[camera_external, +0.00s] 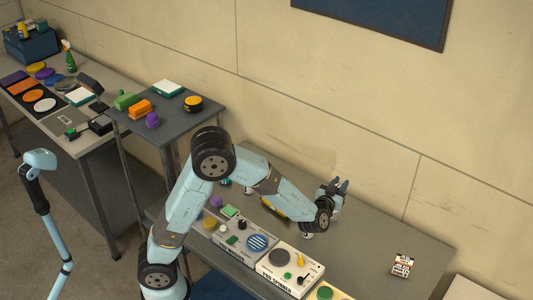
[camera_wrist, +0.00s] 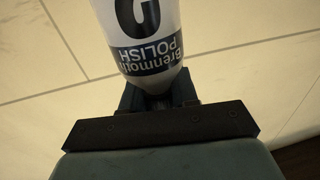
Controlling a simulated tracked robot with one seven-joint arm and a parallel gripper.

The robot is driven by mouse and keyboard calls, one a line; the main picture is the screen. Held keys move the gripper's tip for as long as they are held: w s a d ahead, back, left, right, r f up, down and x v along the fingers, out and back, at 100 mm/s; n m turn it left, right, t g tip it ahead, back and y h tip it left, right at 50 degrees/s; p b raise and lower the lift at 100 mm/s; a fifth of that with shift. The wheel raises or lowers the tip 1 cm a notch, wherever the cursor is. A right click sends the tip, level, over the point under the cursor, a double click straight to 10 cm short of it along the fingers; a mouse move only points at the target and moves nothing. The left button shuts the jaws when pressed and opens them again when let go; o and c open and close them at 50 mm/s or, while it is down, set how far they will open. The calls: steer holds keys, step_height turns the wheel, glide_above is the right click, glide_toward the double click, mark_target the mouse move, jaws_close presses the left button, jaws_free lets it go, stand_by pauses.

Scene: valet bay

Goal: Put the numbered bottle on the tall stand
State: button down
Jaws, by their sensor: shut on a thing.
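The numbered bottle (camera_wrist: 140,35) is white with a dark blue label reading "Brenmoth POLISH" and part of a large numeral. In the wrist view it narrows towards my gripper (camera_wrist: 158,92), which is shut on its narrow end. The bottle's far end is cut off by the top of that view. In the external view my gripper (camera_external: 339,186) is raised above the right half of the low grey table, near the wall. I cannot make out the bottle there. The taller grey stand (camera_external: 181,121) is left of my arm, with several things on its top.
A small patterned box (camera_external: 402,265) stands at right. The low table is clear between them.

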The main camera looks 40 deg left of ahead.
steer(key=w+a+r+n+g+y, duration=0.1)
steer(key=w+a+r+y, duration=0.15)
steer(key=a, duration=0.55)
steer(key=w+a+r+n+y, duration=0.15)
steer(key=w+a, duration=0.25)
steer(key=a, duration=0.4)
steer(key=w+a+r+n+g+y, duration=0.1)
steer(key=w+a+n+y, duration=0.15)
steer(key=a, duration=0.55)
steer(key=a+r+n+g+y, duration=0.2)
steer(key=a+r+g+y, duration=0.15)
steer(key=a, duration=1.75)
steer(key=s+a+r+n+g+y, duration=0.1)
steer(key=s+a+r, duration=0.1)
steer(key=a, duration=0.6)
steer(key=s+a+r+n+g+y, duration=0.1)
steer(key=s+a+r, duration=0.15)
steer(key=a, duration=0.55)
steer(key=s+a+r+n+g+y, duration=0.1)
steer(key=s+a+r+n+g, duration=0.15)
steer(key=a, duration=0.55)
steer(key=s+a+r+n+g+y, duration=0.2)
steer(key=s+a+r+g, duration=0.15)
steer(key=s+a, duration=1.25)
steer(key=w+a+f, duration=1)
steer(key=w+f, duration=0.2)
steer(key=shift+w+a, duration=0.25)
steer(key=shift+a, duration=0.1)
